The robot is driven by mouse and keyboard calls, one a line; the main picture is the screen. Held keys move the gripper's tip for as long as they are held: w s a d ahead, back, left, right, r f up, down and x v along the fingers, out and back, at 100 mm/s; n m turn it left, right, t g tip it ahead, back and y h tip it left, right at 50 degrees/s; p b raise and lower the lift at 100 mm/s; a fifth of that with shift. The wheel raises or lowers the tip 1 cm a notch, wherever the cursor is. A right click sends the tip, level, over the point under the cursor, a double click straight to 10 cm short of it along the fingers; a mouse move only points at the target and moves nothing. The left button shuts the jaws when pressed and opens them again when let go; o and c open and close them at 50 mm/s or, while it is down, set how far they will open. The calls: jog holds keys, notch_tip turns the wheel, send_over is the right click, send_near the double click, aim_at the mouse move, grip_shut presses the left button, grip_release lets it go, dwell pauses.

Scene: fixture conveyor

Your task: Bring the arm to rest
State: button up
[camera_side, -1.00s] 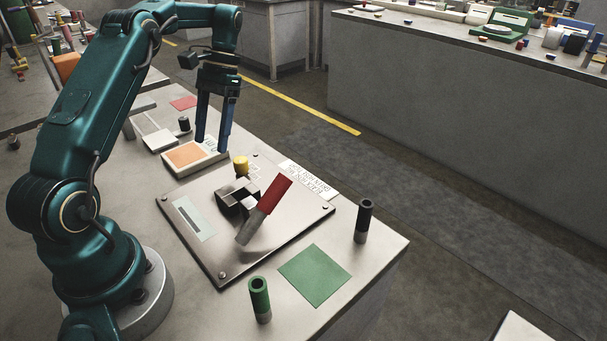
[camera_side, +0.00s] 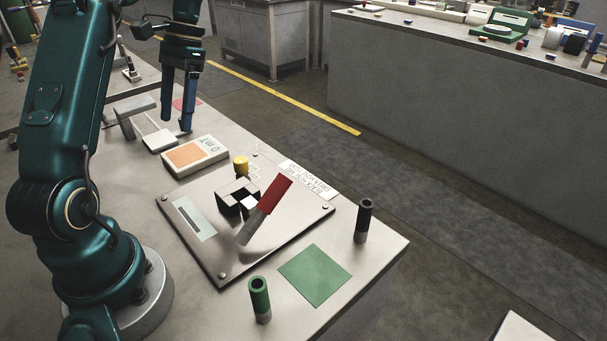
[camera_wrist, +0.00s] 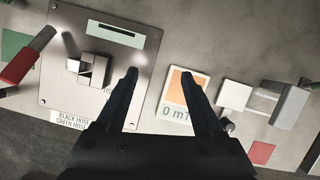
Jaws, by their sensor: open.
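My gripper (camera_side: 178,122) hangs fingers down above the back part of the table in the side view. Its two dark fingers are apart with nothing between them. In the wrist view the open fingers (camera_wrist: 160,73) point toward a meter (camera_wrist: 184,97) with an orange panel and a "0 mT" readout. The meter also shows in the side view (camera_side: 209,149), to the right of the fingers.
A metal plate (camera_side: 222,264) bears a grey block fixture (camera_side: 231,198) and a tilted red-and-grey cylinder (camera_side: 273,194). A green cylinder (camera_side: 260,297) and a black one (camera_side: 364,219) stand near a green square (camera_side: 315,275). A grey clamp-like stand (camera_side: 135,107) is left of my gripper.

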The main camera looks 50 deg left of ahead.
jog(key=d+r+m+t+y, duration=0.1)
jog(key=d+r+m+t, duration=0.1)
jog(key=d+r, duration=0.35)
jog(key=d+r+m+t+y, duration=0.1)
jog(key=d+r+m+t, duration=0.1)
jog(key=d, duration=0.6)
jog(key=s+d+f+t, duration=0.2)
jog(key=d+f, duration=0.1)
jog(key=d, duration=0.1)
jog(key=s+d+f+n+t+h, duration=0.1)
jog(key=s+d+f+t, duration=0.1)
jog(key=d, duration=0.3)
jog(key=shift+s+d+f+n+t, duration=0.3)
jog(key=shift+s+f+t, duration=0.1)
jog(key=shift+s+t, duration=0.45)
